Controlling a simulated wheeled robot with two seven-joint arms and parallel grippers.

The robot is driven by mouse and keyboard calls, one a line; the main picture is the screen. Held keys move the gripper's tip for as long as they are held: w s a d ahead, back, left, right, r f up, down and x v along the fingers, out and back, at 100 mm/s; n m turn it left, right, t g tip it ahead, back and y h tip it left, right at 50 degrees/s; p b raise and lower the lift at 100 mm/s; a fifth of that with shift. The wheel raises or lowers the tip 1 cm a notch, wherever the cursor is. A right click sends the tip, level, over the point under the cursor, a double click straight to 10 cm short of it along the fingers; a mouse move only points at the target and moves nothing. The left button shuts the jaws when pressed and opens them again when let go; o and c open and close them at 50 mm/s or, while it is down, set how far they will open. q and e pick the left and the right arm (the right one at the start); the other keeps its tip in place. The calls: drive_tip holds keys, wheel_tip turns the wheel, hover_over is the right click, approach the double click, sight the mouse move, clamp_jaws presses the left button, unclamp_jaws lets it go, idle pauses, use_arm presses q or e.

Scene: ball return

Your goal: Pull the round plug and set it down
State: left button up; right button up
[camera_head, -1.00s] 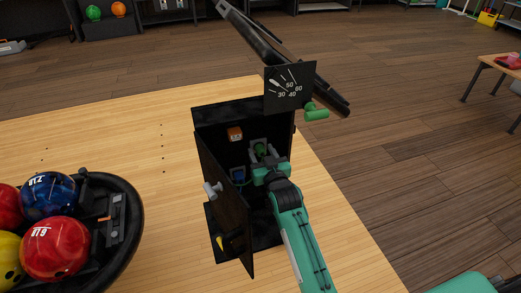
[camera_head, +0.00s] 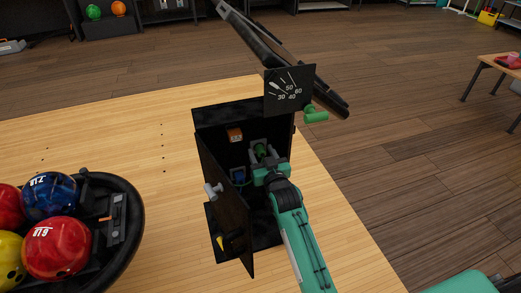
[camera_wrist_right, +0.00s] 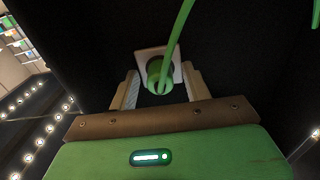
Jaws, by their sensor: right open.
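The round green plug (camera_head: 260,150) sits in a pale square socket plate (camera_wrist_right: 143,58) on the back wall inside the black box (camera_head: 228,113). In the right wrist view the plug (camera_wrist_right: 158,72) has a green cable rising from it. My right gripper (camera_wrist_right: 160,92) is open, with one finger on each side of the plug's lower part; I cannot tell whether they touch it. In the head view my right gripper (camera_head: 259,166) is inside the box, just below and in front of the plug. My left gripper is not in view.
The box's open door (camera_head: 226,205) stands left of my right arm. An orange block (camera_head: 235,134) and a blue part (camera_head: 238,175) are inside the box. A dial panel (camera_head: 289,90) rises above it. A black ball tray (camera_head: 131,237) is at left; bare table lies between.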

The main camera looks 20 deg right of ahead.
sight(262, 155)
idle(0.4)
drive_tip(key=shift+p, duration=0.4)
drive_tip(key=shift+c, duration=0.4)
clamp_jaws()
drive_tip(key=shift+s+d+p, duration=0.1)
drive_tip(key=shift+s+p, duration=1.6)
drive_tip(key=shift+s, duration=1.3)
